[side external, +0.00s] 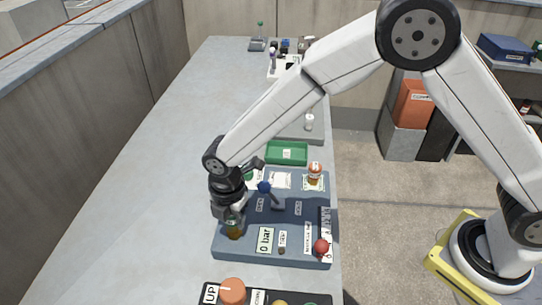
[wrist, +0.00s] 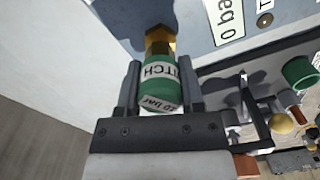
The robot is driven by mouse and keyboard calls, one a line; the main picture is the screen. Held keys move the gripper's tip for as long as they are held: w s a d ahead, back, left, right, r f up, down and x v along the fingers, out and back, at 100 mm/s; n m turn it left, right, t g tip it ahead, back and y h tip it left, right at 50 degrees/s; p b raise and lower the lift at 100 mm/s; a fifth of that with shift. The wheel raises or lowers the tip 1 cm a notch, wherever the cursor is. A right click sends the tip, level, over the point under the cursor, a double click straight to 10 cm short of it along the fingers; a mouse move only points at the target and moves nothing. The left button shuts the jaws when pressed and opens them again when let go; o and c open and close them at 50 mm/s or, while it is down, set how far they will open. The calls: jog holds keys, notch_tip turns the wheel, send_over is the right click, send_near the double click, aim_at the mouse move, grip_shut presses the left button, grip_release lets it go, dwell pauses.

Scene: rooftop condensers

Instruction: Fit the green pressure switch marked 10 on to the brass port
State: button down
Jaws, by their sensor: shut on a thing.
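My gripper (wrist: 160,92) is shut on a green pressure switch (wrist: 158,88) with a white band lettered "TCH". Its end label reads "bar"; the number is hard to read. The brass port (wrist: 159,40) lies directly beyond the switch, in line with it. They appear to meet, but I cannot tell whether the switch is seated. In the side view my gripper (side external: 232,212) is low at the left of the blue-grey panel, right above the brass port (side external: 235,233). The switch is mostly hidden there by the gripper.
The panel (side external: 290,258) carries a blue-knobbed lever (side external: 264,187), a "0 bar" display (side external: 265,241) and a red knob (side external: 321,246). A button box (side external: 232,291) is in front. Bench at left is clear.

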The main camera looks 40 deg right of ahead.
jog(key=shift+f, duration=0.65)
dwell(0.5)
jog(key=shift+c, duration=0.7)
grip_release()
jog(key=shift+r, duration=0.1)
jog(key=shift+r, duration=3.8)
jog(key=shift+d, duration=0.15)
